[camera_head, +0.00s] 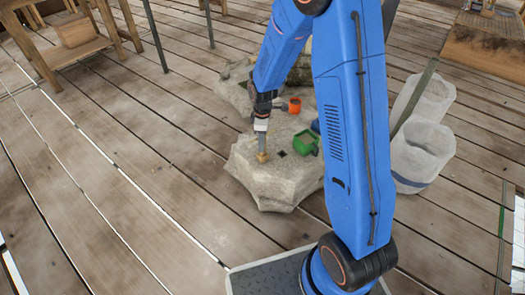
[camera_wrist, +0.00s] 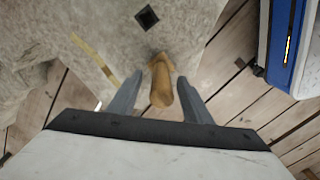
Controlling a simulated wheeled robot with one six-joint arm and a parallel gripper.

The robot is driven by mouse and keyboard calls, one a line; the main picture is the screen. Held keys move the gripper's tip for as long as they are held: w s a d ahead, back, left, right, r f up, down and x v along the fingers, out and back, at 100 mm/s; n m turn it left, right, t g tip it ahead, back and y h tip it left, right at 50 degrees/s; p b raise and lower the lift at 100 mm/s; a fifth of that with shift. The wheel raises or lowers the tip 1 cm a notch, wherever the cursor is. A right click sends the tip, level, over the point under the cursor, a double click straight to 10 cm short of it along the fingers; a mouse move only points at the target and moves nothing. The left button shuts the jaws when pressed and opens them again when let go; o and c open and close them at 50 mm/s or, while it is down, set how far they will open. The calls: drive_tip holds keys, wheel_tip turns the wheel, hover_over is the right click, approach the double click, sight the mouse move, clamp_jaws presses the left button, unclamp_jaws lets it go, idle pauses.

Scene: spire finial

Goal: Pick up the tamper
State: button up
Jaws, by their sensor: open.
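The tamper is a small wooden tool with a rounded handle (camera_wrist: 161,92) and a wider end beyond it, at the centre of the wrist view. In the head view it is a tan piece (camera_head: 262,157) on the pale stone block (camera_head: 262,185). My gripper (camera_wrist: 160,76) is open, with one grey finger on each side of the tamper. I cannot tell whether either finger touches it. In the head view my gripper (camera_head: 262,144) points down just above the tamper, hiding its upper part.
A green box (camera_head: 305,143), an orange cup (camera_head: 295,105) and a black square (camera_head: 283,153) are on the stone. A yellowish strip (camera_wrist: 93,56) lies left of the tamper in the wrist view. White containers (camera_head: 418,160) stand at right.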

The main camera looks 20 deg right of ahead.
wheel_tip(320, 180, down, 5)
drive_tip(key=shift+s+r, duration=0.1)
idle(0.3)
clamp_jaws()
